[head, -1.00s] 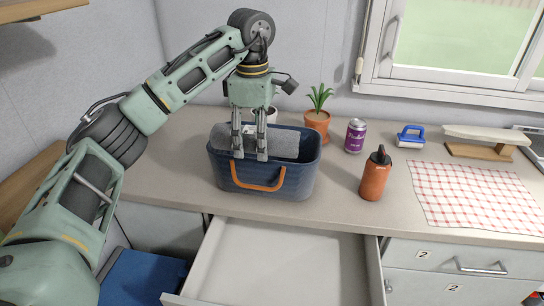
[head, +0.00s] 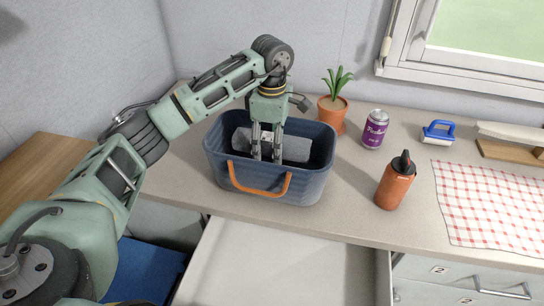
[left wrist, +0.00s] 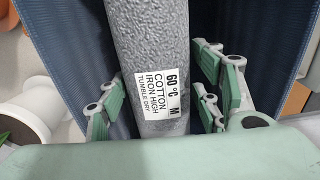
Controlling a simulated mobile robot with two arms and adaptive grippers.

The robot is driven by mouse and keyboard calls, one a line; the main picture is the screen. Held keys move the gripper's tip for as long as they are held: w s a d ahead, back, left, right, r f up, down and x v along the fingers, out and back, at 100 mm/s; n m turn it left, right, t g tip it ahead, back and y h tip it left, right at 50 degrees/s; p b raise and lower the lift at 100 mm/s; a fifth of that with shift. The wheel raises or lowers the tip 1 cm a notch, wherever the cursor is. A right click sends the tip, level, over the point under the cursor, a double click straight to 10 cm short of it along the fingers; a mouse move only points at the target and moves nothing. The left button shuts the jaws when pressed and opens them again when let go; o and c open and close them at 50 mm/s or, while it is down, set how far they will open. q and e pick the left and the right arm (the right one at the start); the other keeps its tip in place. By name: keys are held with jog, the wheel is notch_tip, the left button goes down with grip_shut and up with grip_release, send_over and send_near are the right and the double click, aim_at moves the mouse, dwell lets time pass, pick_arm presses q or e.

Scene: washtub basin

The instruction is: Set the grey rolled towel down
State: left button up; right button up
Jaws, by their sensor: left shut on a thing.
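The grey rolled towel (head: 295,149) lies lengthwise inside the navy washtub basin (head: 312,184), below its rim. My left gripper (head: 267,157) points down into the basin and is shut on the towel near its middle. In the left wrist view the towel (left wrist: 150,45) runs between the two fingers, with a white care label facing the camera. Whether the towel touches the basin floor is hidden by the front wall. The basin has an orange handle (head: 258,187) at the front. My right gripper is not in view.
Behind the basin stands a potted plant (head: 332,115). To the right are a purple can (head: 375,130), an orange bottle (head: 396,182), a blue brush (head: 439,131) and a checked cloth (head: 490,205). An open drawer (head: 290,265) is below the counter front.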

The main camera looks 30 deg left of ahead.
aim_at(272, 135)
pick_arm(q)
notch_tip(272, 135, down, 6)
jog(key=shift+f+p, duration=0.1)
jog(key=shift+p, duration=0.55)
jog(key=o, duration=1)
jog(key=shift+r, duration=0.25)
notch_tip(272, 135, up, 11)
jog(key=b, duration=0.3)
jog(key=shift+f, duration=0.15)
jog(key=shift+r, duration=0.5)
